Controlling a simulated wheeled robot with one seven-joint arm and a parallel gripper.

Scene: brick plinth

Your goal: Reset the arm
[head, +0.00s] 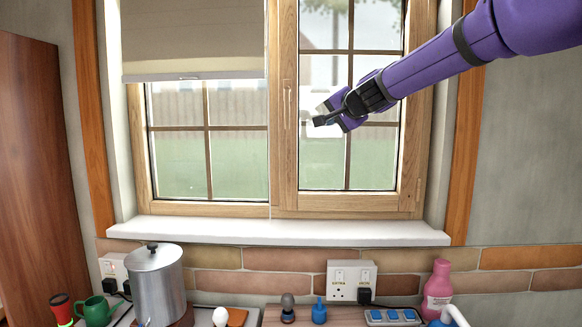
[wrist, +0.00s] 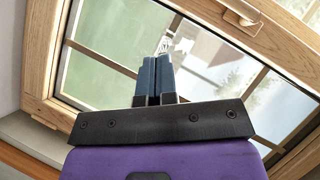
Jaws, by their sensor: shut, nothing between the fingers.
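My gripper (head: 320,113) is at the end of my purple arm, which reaches in from the upper right in the head view. It is raised in front of the window (head: 345,150), well above the sill and the counter. In the wrist view the two blue-grey fingers of my gripper (wrist: 156,62) lie side by side, shut with nothing between them. The window's wooden frame and panes fill the space beyond the fingers there.
A white sill (head: 280,232) runs below the window. Beneath are a metal pot (head: 160,285), a green mug (head: 97,311), a dark red cup (head: 61,308), a pink bottle (head: 437,288), a wall socket (head: 350,281) and small items. A brown panel (head: 35,180) stands left. The air around my gripper looks clear.

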